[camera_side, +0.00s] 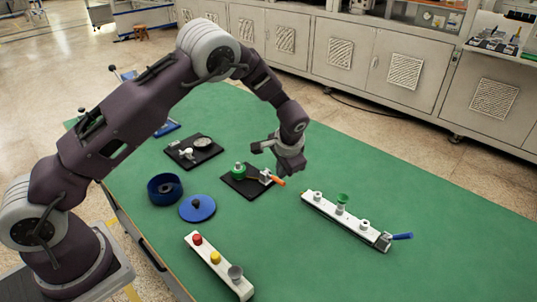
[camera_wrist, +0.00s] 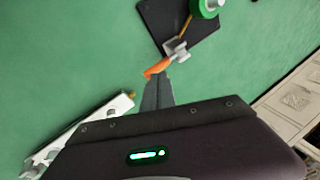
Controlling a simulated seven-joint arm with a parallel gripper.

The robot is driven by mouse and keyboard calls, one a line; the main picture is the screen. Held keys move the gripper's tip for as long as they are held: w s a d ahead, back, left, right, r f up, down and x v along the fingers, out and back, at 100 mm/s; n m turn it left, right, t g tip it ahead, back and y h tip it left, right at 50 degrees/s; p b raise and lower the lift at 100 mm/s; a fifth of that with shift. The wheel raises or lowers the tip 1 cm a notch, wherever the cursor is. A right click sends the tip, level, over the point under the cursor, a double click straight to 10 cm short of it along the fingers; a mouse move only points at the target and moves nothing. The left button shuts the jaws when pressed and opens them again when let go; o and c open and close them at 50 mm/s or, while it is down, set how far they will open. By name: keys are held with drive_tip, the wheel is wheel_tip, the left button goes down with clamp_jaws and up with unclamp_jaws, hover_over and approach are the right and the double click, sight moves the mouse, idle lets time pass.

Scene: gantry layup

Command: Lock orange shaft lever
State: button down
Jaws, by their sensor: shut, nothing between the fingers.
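The orange shaft lever (camera_side: 277,181) sticks out from a grey clamp at the right end of a black base plate (camera_side: 236,187). A green round part (camera_side: 239,171) stands on the same plate. In the wrist view the orange lever (camera_wrist: 158,68) extends from the grey clamp (camera_wrist: 176,48) down to the left. My gripper (camera_wrist: 157,82) is shut and empty, with its fingertips right by the lever's free end; I cannot tell whether they touch it.
A white bar (camera_side: 320,205) with a green funnel and a blue lever (camera_side: 402,237) lies to the right. A second black plate (camera_side: 190,150), a blue bowl (camera_side: 164,188), a blue lid (camera_side: 197,208) and a white bar with coloured knobs (camera_side: 218,264) lie to the left and front.

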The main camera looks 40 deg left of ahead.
drive_tip(key=shift+a+r, duration=0.1)
drive_tip(key=shift+a, duration=0.7)
drive_tip(key=shift+r, duration=0.1)
drive_tip(key=r, duration=0.2)
drive_tip(key=w+r, duration=0.1)
drive_tip(key=r, duration=0.1)
drive_tip(key=shift+d+r, duration=0.1)
drive_tip(key=shift+r, duration=0.15)
drive_tip(key=d+v, duration=0.2)
drive_tip(key=v, duration=0.7)
drive_tip(key=shift+s+f, duration=0.25)
drive_tip(key=shift+f, duration=0.05)
